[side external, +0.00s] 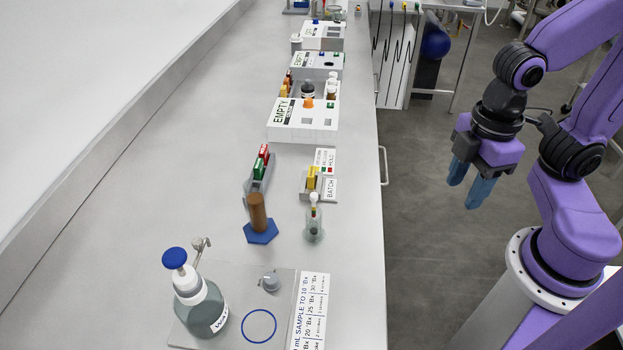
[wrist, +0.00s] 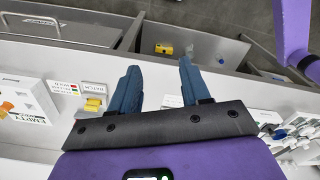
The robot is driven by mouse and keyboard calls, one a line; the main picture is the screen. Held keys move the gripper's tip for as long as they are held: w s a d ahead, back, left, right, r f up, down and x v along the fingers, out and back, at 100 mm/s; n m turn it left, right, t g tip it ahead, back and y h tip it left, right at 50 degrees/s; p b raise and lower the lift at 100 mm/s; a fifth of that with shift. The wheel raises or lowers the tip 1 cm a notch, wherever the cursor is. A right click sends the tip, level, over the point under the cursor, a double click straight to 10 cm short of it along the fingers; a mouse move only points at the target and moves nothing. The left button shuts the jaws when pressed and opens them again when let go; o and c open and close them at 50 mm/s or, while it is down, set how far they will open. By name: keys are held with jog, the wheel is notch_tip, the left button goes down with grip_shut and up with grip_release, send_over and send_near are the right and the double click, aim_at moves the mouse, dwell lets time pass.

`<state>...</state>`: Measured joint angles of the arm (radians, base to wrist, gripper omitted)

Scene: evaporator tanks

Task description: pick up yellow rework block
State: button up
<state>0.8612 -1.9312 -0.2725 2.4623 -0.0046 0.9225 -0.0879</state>
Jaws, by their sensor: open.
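A yellow block (side external: 312,178) stands in a small grey holder (side external: 304,190) beside the BATCH label, near the bench's right edge. In the wrist view the yellow block (wrist: 94,104) is left of the fingers, next to the BATCH label. My gripper (side external: 466,192) is open and empty, with blue fingers pointing down, off the bench to the right and well apart from the block. In the wrist view the open fingers (wrist: 159,68) hang over the bench's edge.
A second holder has a red block (side external: 264,154) and a green block (side external: 259,168). Nearby are a brown cylinder on a blue base (side external: 257,212), a small flask (side external: 313,226), a white EMPTY box (side external: 303,121) and a blue-capped bottle (side external: 200,305). Another yellow item (wrist: 164,48) lies beyond the bench edge.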

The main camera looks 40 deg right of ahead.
jog(key=w+a+r+n, duration=0.1)
jog(key=w+a+n, duration=0.3)
jog(key=w, duration=0.4)
jog(key=w+a+r+n, duration=0.1)
jog(key=w+a+n, duration=0.2)
jog(key=w, duration=0.4)
jog(key=n+h, duration=0.1)
jog(key=n, duration=0.6)
send_near(312, 172)
jog(key=f, duration=0.3)
jog(key=shift+s+f+t, duration=0.3)
jog(key=shift+t, duration=0.1)
jog(key=shift+w+d+f, duration=0.1)
jog(key=shift+w+f, duration=0.05)
jog(key=shift+f, duration=0.9)
jog(key=shift+w+d+f, duration=0.1)
jog(key=shift+w+f, duration=0.05)
jog(key=shift+f, duration=0.85)
jog(key=shift+w+f, duration=0.15)
jog(key=shift+f, duration=0.9)
grip_shut()
